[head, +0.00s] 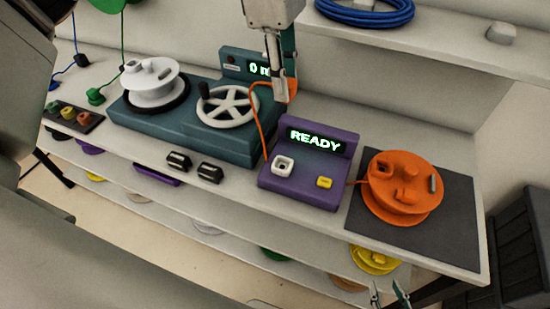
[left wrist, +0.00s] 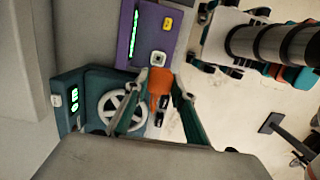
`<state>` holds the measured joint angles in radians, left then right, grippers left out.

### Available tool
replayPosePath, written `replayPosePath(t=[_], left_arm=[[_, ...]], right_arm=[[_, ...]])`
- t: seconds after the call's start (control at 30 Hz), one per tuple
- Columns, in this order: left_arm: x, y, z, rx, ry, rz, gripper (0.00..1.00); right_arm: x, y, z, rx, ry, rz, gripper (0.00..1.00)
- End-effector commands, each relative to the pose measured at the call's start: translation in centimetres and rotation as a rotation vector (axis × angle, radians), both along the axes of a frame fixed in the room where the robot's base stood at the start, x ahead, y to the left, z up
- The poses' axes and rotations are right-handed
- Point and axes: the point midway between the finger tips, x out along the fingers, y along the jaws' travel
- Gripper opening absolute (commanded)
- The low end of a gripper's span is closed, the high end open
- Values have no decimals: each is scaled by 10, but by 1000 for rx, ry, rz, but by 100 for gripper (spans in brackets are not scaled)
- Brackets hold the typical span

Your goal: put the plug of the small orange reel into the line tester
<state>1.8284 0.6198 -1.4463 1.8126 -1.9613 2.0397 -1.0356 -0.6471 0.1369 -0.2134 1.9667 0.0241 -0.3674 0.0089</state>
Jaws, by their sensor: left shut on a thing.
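The line tester (head: 305,185) is a purple box with a lit READY display, a white square socket (head: 283,165) and a yellow button (head: 324,182). My left gripper (head: 281,95) is shut on the orange plug (head: 292,88), above and behind the tester, apart from the socket. In the left wrist view the plug (left wrist: 159,86) sits between the fingers, with the socket (left wrist: 157,59) beyond it. The small orange reel (head: 402,185) lies right of the tester; its orange cord (head: 257,120) loops down beside the tester. My right gripper (head: 390,294) is open and empty at the bottom edge.
A teal winder (head: 150,122) with a white reel (head: 155,82) and a spoked handwheel (head: 227,106) stands left of the tester. Two black clips (head: 193,165) lie at the front edge. A dark mat (head: 455,220) lies under the orange reel. A shelf with blue cable (head: 365,12) hangs behind.

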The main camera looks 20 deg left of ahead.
Motion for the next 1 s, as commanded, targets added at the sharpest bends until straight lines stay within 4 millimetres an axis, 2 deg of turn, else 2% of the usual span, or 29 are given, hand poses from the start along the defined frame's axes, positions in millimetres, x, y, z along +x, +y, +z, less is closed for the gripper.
replayPosePath(t=[0.13,0.23,0.6,0.73,0.83,1.0], left_arm=[[-2,-1,-5,1,2,-17,3],[-2,-1,-21,2,5,-18,3],[-3,-1,-110,1,7,-17,3],[-3,-1,-137,1,5,-17,3],[-2,-1,-150,0,2,-16,3],[-2,-1,-159,0,1,-15,3]], right_arm=[[-1,-1,-2,-2,2,2,36],[-1,-1,-4,-2,3,2,36],[-6,-2,-14,-7,16,3,36],[-6,-2,-15,-6,17,2,36],[-6,-2,-15,-7,18,2,36],[-6,-2,-15,-6,16,2,36]])
